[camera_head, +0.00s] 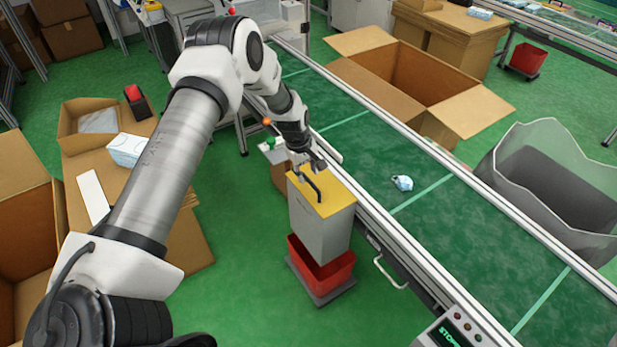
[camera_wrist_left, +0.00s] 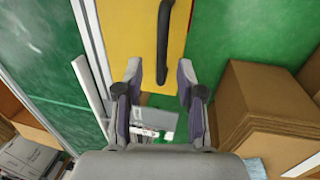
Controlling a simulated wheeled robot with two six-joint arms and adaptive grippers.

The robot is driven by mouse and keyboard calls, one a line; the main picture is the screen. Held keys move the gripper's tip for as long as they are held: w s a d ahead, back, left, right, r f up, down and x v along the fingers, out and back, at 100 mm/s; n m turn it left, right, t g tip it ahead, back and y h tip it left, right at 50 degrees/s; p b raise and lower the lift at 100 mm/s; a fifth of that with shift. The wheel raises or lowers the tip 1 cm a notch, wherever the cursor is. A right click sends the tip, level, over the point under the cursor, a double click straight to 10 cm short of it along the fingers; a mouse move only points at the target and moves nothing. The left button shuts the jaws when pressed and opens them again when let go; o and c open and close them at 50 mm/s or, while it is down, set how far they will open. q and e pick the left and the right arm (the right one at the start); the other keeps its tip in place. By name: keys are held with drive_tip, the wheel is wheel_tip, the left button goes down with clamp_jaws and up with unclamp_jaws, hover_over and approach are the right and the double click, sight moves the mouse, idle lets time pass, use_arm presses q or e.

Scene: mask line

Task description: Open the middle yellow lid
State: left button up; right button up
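A yellow lid (camera_head: 332,195) with a dark curved handle (camera_head: 312,186) sits flat on top of a grey box (camera_head: 322,232) beside the conveyor. My left gripper (camera_head: 303,163) is above the far end of the lid. In the left wrist view the yellow lid (camera_wrist_left: 144,40) and black handle (camera_wrist_left: 164,45) are ahead of my left gripper (camera_wrist_left: 158,82). Its two fingers are spread apart with nothing between them, and the handle lies roughly in line with the gap. I cannot tell whether the fingers touch the handle. My right gripper is not in view.
The conveyor (camera_head: 365,140) carries one blue-white mask packet (camera_head: 402,183). A red bin (camera_head: 322,272) stands below the grey box. Cardboard boxes (camera_wrist_left: 262,110) stand at the right in the wrist view. A control panel (camera_head: 452,330) is at the lower right of the head view.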

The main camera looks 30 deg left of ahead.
use_arm(q)
drive_tip(key=shift+w+f, duration=0.15)
drive_tip(key=shift+f, duration=1.15)
drive_tip(key=shift+d, duration=0.1)
clamp_jaws()
